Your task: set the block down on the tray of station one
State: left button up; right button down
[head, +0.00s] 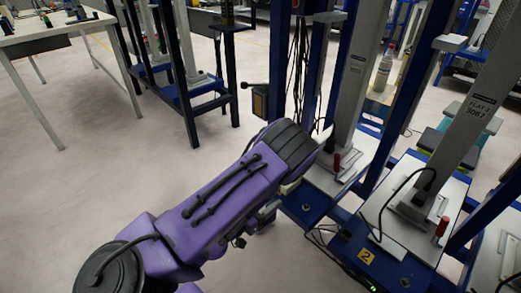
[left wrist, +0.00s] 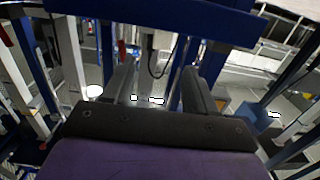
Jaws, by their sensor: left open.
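My left gripper (left wrist: 158,82) is open, its two dark fingers apart in the left wrist view with no block visible between them. In the head view my purple left forearm reaches up and right, and its wrist hides the gripper. The wrist is beside a test station with a pale plate (head: 322,184) on a blue base. I take this for station one, as the neighbour on its right carries a yellow "2" label (head: 367,256); its own number is not visible. I cannot make out the block in either view. My right gripper is not in view.
A red-handled part (head: 336,162) stands on the nearer plate, and another red handle (head: 441,228) on station two. Blue and grey uprights and hanging cables crowd the right side. A white table (head: 45,36) is at the upper left. The floor at left is clear.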

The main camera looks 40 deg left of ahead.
pick_arm(q)
jog(key=s+d+f+n+g+y+b, duration=0.1)
jog(key=s+f+n+g+y, duration=0.1)
jog(key=s+f+g, duration=0.5)
jog(key=s+d+f+n+g+y+b, duration=0.2)
jog(key=s+f+n+g, duration=0.3)
jog(key=s+f, duration=0.9)
jog(key=shift+s+f+g+b, duration=0.15)
jog(key=shift+f+g+b, duration=0.15)
jog(key=shift+f+g, duration=0.55)
